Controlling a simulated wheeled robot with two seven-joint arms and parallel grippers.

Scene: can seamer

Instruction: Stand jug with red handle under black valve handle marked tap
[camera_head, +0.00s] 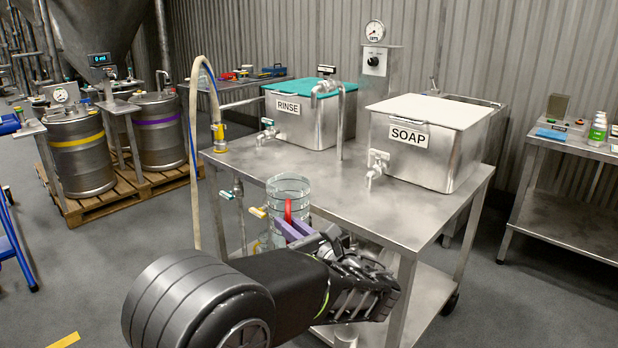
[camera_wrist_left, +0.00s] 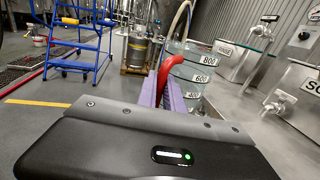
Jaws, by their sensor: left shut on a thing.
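A clear jug (camera_head: 289,188) with a red handle (camera_head: 288,211) shows at the front edge of the steel table. My left gripper (camera_head: 292,229) has its purple fingers shut on the red handle. In the left wrist view the jug (camera_wrist_left: 190,62) appears roughly upright, with volume marks up its side, and the red handle (camera_wrist_left: 176,70) lies between the purple fingers (camera_wrist_left: 162,88). I cannot tell whether the jug's base touches anything. I cannot make out a black valve handle marked tap. My right gripper is not in view.
The steel table (camera_head: 320,170) carries the RINSE tank (camera_head: 300,128) and SOAP tank (camera_head: 440,155), each with a front tap. Small valves with a teal handle (camera_head: 227,194) and a yellow handle (camera_head: 257,212) hang below the front edge. A hose (camera_head: 190,150) drops at the left corner.

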